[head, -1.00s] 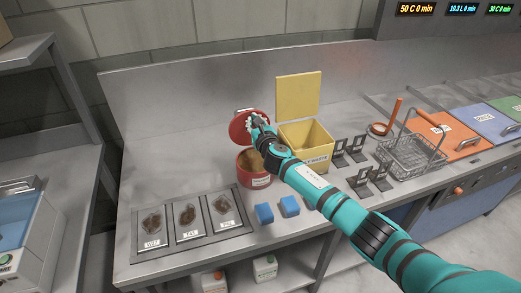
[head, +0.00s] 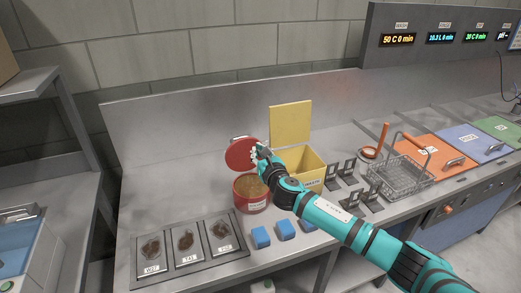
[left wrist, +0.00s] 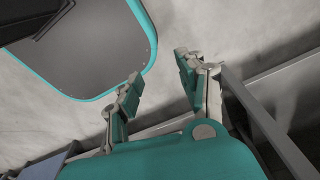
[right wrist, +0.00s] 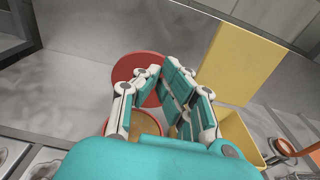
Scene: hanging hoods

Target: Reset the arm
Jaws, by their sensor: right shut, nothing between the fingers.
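My right gripper (head: 261,152) is shut and empty. In the head view it overlaps the right edge of the open red lid (head: 241,154), above the red round container (head: 251,202) with brown contents. In the right wrist view its fingers (right wrist: 164,72) are in front of the red lid (right wrist: 130,67), with the yellow bin on the right. I cannot tell whether they touch the lid. My left gripper (left wrist: 158,82) shows only in the left wrist view, open and empty above a grey floor.
The yellow bin (head: 312,168) has its lid up. Black holders (head: 341,175), a wire basket (head: 402,180) and an orange-handled ladle (head: 372,152) stand right. Blue blocks (head: 261,237) and labelled sample tiles (head: 186,243) lie in front. Bare counter (head: 170,185) is at left.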

